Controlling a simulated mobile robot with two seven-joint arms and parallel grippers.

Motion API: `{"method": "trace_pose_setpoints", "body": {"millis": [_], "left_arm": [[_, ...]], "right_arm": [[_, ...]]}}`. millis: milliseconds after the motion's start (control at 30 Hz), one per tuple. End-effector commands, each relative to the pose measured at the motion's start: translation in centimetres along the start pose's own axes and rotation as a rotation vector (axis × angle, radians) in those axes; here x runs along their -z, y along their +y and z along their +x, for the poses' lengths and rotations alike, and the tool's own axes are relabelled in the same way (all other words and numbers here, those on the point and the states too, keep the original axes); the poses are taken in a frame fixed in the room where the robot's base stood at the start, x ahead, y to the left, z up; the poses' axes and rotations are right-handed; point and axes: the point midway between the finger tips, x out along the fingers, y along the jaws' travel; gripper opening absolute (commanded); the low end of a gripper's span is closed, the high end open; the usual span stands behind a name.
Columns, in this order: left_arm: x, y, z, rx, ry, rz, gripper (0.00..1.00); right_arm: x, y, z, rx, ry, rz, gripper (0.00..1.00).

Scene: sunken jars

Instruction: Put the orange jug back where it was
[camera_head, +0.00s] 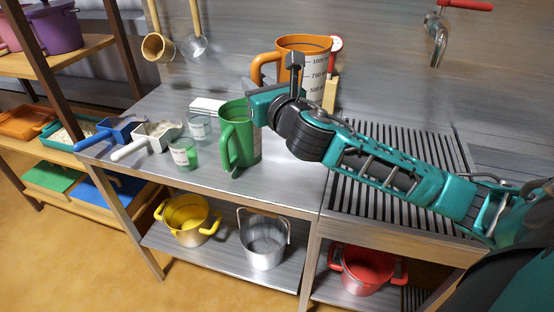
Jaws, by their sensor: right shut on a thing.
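The orange jug (305,43) is upright at the back of the metal counter, its handle (258,69) to the left. Scale marks show on its side, and its lower part is hidden behind my right arm. My right gripper (257,92) is at the jug's handle side and shut on the orange jug; the fingertips are mostly hidden. I cannot tell whether the jug's base touches the counter. My left gripper is not in view.
A green jug (240,140) stands just in front of my right gripper. Clear cups (184,153) and scoops (150,138) are to the left. A slatted drainer (400,145) lies under my arm. Pots (264,240) stand on the lower shelf. The front counter is partly clear.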

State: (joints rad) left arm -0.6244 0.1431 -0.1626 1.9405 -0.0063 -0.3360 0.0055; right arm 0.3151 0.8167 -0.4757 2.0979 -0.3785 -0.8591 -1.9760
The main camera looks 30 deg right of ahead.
Motion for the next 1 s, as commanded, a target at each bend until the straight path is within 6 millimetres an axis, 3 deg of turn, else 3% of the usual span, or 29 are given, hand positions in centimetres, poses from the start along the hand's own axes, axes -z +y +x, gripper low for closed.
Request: {"method": "trace_pose_setpoints", "body": {"millis": [33, 233, 400, 1000], "left_arm": [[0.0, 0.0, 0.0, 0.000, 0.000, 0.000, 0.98], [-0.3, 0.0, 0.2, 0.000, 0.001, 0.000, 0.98], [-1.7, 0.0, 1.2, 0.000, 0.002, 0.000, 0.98], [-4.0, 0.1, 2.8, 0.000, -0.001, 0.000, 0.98]], "right_arm": [[1.6, 0.0, -0.1, 0.001, 0.008, 0.001, 0.00], [6.9, 0.0, -0.1, 0.002, 0.007, 0.001, 0.00], [11.2, 0.1, 0.0, 0.001, 0.002, 0.001, 0.00], [17.8, 0.1, 0.1, 0.000, 0.000, 0.000, 0.00]]}}
